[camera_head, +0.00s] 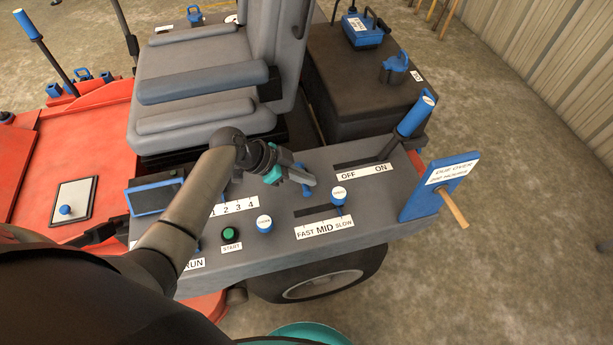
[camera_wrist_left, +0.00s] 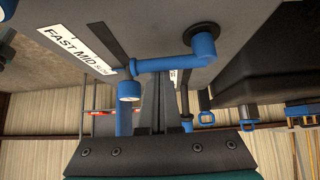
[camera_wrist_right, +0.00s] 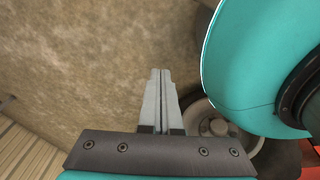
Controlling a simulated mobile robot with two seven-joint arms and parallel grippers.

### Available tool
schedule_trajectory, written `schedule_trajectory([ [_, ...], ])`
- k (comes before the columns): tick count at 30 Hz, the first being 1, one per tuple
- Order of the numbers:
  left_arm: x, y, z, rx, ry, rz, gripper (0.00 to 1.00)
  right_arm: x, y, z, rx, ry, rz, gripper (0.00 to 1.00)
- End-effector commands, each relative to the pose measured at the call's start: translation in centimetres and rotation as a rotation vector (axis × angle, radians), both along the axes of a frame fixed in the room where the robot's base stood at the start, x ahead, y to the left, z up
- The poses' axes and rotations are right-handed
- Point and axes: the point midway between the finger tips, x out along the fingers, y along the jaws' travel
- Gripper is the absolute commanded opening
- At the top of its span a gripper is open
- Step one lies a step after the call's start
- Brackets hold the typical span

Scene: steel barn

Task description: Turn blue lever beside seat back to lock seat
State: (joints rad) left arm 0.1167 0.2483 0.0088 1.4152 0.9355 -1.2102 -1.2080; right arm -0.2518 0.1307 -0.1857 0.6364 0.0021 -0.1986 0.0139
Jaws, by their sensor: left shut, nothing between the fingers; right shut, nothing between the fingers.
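A blue crank-shaped lever (camera_wrist_left: 178,63) with a black round pivot is on the grey console panel in the left wrist view. In the head view only a small blue part of it (camera_head: 307,190) shows by my left gripper (camera_head: 304,178). That gripper is shut and empty; its fingertips, also in the left wrist view (camera_wrist_left: 164,76), are at the lever's bar. I cannot tell whether they touch it. The grey seat (camera_head: 200,85) stands behind the console, its back at the top. My right gripper (camera_wrist_right: 160,73) is shut and empty, over the concrete floor.
The console (camera_head: 275,240) carries white-topped blue knobs (camera_head: 338,195), a green start button (camera_head: 229,234) and slots. A tall blue handle (camera_head: 415,116) and a blue labelled plate (camera_head: 438,185) rise at its right end. A black box (camera_head: 350,90) stands beside the seat.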

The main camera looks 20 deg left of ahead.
Motion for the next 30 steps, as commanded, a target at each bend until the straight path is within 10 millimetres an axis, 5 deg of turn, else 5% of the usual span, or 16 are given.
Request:
schedule_trajectory([
  [25, -0.3, 0.7, -0.2, 0.003, 0.001, -0.130, 0.00, 1.5, -1.1, -1.3, -0.012, -0.025, -0.003, 0.00],
  [30, -0.5, 1.1, -0.2, 0.003, 0.001, -0.204, 0.00, 3.9, -0.2, -1.0, -0.005, -0.040, -0.004, 0.00],
])
